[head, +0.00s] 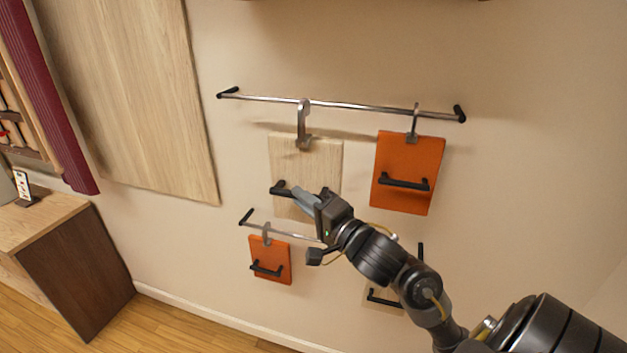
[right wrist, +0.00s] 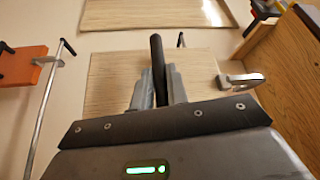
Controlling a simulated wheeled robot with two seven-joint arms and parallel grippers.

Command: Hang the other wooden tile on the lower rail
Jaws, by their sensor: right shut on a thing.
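The wooden tile (head: 325,160) hangs by a grey hook (head: 304,122) from the upper rail (head: 345,104), at its left part. My right gripper (head: 290,193) is shut on this tile's black handle. The right wrist view shows the handle (right wrist: 157,62) between the fingers, with the tile (right wrist: 108,78) behind and its hook (right wrist: 240,80) at the right. The lower rail (head: 290,232) runs below, its right part hidden behind my right arm. Another handle (head: 384,300) shows under that arm, on a mostly hidden pale tile. My left gripper is out of view.
An orange tile (head: 408,155) hangs on the upper rail at right. A smaller-looking orange tile (head: 283,260) hangs on the lower rail at left. A wooden panel (head: 130,90) is on the wall, and a wooden cabinet (head: 75,270) stands at the left.

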